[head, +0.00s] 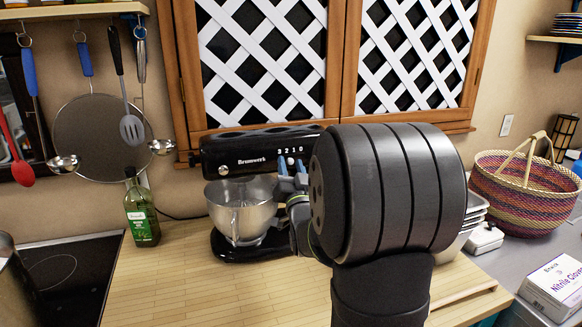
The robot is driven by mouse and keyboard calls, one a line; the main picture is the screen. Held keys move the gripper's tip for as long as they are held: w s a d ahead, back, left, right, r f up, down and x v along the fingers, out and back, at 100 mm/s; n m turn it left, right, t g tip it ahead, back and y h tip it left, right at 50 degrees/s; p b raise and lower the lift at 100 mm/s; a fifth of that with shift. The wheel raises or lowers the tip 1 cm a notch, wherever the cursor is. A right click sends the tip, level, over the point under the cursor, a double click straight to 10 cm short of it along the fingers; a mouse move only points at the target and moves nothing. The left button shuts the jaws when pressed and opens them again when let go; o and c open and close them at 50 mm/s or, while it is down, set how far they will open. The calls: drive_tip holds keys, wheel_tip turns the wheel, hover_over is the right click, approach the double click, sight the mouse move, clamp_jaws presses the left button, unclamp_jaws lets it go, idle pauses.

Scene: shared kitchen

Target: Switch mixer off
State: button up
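A black stand mixer (228,155) stands on the wooden counter against the back wall, with a steel bowl (232,212) under its head. The head is level above the bowl. White marks "3 2 1 0" show on its side, with a small pale knob (290,161) below them. My gripper (292,166) is at the side of the head, its two blue-tipped fingers apart, one on either side of the knob. I cannot tell whether they touch it. My arm hides the right end of the mixer.
An oil bottle (142,215) stands left of the mixer, near a black cooktop (60,270). Utensils hang on the wall at left. A woven basket (525,195) and a glove box (556,288) are at right. The front counter is mostly clear.

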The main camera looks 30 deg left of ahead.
sight(304, 152)
drive_tip(key=shift+w+a, duration=0.1)
drive_tip(key=shift+w, duration=0.05)
drive_tip(key=shift+c, duration=0.3)
clamp_jaws()
drive_tip(key=shift+w+d+r, duration=0.1)
drive_tip(key=shift+w+d, duration=1.45)
drive_tip(key=shift+d, duration=0.05)
drive_tip(key=shift+o, duration=0.3)
unclamp_jaws()
drive_tip(key=shift+w+d, duration=0.1)
